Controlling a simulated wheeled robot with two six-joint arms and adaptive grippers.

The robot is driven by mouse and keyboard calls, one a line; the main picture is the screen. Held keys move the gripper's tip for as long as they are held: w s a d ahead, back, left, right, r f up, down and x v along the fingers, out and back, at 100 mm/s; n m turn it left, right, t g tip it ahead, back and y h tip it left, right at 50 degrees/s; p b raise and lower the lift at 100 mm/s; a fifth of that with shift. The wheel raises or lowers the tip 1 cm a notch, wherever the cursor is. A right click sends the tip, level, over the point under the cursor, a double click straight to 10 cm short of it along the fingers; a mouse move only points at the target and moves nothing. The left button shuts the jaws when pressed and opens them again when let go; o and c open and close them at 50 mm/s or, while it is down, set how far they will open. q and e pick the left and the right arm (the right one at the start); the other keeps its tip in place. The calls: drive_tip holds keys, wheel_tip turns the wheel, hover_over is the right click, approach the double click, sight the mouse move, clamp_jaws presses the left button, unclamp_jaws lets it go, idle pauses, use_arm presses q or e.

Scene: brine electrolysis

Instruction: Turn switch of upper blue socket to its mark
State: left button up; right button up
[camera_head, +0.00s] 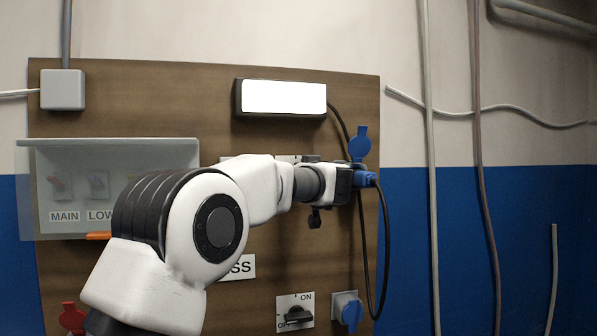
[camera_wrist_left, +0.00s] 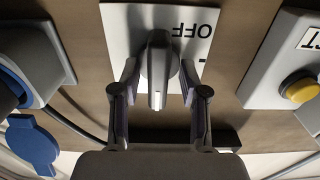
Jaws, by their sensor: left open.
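The upper blue socket's switch is a grey knob (camera_wrist_left: 157,96) on a white plate (camera_wrist_left: 125,22) marked OFF, which appears upside down in the left wrist view. The knob's bar runs up and down in that picture. My left gripper (camera_wrist_left: 158,70) is open, with one finger on each side of the knob; contact is not clear. In the head view my left gripper (camera_head: 343,184) is at the board and hides the knob. The upper blue socket (camera_head: 360,143) has its lid raised and a blue plug (camera_head: 366,179) in it. My right gripper is not in view.
A lower switch (camera_head: 298,315) and lower blue socket (camera_head: 347,309) are below. A black cable (camera_head: 386,235) hangs from the plug. A lamp (camera_head: 283,97) is above. A clear cover (camera_head: 130,150) stands out at left. A yellow button (camera_wrist_left: 302,91) is beside the switch plate.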

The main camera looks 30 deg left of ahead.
use_arm(q)
drive_tip(key=shift+s+d+r, duration=0.1)
drive_tip(key=shift+s+d, duration=0.05)
drive_tip(key=shift+d, duration=0.05)
clamp_jaws()
